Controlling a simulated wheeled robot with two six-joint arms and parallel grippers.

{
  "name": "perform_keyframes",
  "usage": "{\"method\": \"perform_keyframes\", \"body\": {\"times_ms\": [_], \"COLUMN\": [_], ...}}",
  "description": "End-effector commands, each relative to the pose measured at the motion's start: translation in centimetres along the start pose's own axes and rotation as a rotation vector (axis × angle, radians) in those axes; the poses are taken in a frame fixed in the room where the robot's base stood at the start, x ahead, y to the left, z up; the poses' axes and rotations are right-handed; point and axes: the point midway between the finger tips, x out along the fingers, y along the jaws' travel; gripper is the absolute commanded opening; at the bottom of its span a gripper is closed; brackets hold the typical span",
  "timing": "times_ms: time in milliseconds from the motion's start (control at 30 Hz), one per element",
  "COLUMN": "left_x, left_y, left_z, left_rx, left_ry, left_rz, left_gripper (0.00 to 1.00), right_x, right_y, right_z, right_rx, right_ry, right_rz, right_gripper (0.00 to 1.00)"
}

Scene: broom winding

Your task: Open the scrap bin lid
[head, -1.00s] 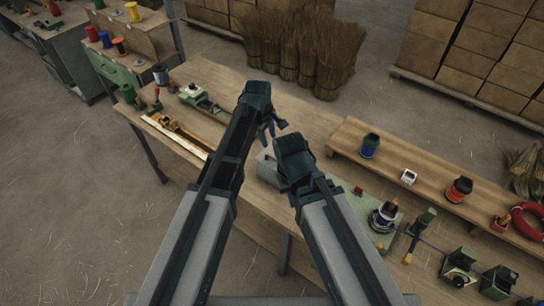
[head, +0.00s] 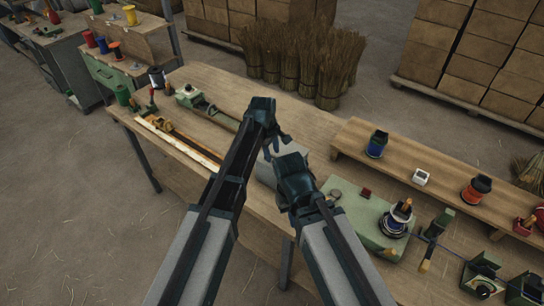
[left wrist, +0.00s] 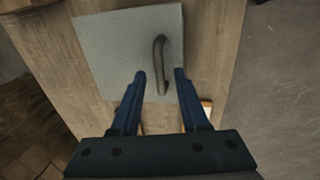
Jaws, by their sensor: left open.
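The scrap bin's flat grey lid (left wrist: 110,50) shows in the left wrist view with a dark curved handle (left wrist: 159,62) standing on it. In the head view the grey bin (head: 265,170) is mostly hidden behind my arms. My left gripper (left wrist: 160,73) is open and empty, and its fingertips appear on either side of the handle's lower part; I cannot tell how far above the lid they are. In the head view the left gripper (head: 275,146) points down over the bench. My right arm ends beside it, with its fingers hidden.
The wooden bench (head: 225,85) holds a green fixture (head: 190,95) at left and a green winding unit (head: 350,220) at right. A raised shelf (head: 430,180) carries spools. Broom bundles (head: 320,65) and stacked cartons (head: 450,50) stand behind.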

Motion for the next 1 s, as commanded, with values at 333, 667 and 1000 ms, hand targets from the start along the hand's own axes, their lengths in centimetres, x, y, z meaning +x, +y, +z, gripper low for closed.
{"method": "perform_keyframes", "body": {"times_ms": [333, 667, 1000], "left_x": [-0.06, -0.06, -0.06], "left_y": [0.01, 0.01, 0.01], "left_z": [0.00, -0.01, -0.01], "left_rx": [0.000, 0.000, 0.000], "left_ry": [0.000, 0.000, 0.000], "left_rz": [0.000, 0.000, 0.000], "left_gripper": [0.20, 0.00, 0.00], "right_x": [-0.06, -0.06, -0.06], "right_y": [0.01, 0.01, 0.01], "right_z": [0.00, 0.00, 0.00], "right_rx": [0.000, 0.000, 0.000], "right_ry": [0.000, 0.000, 0.000], "right_rz": [0.000, 0.000, 0.000], "right_gripper": [0.00, 0.00, 0.00]}}
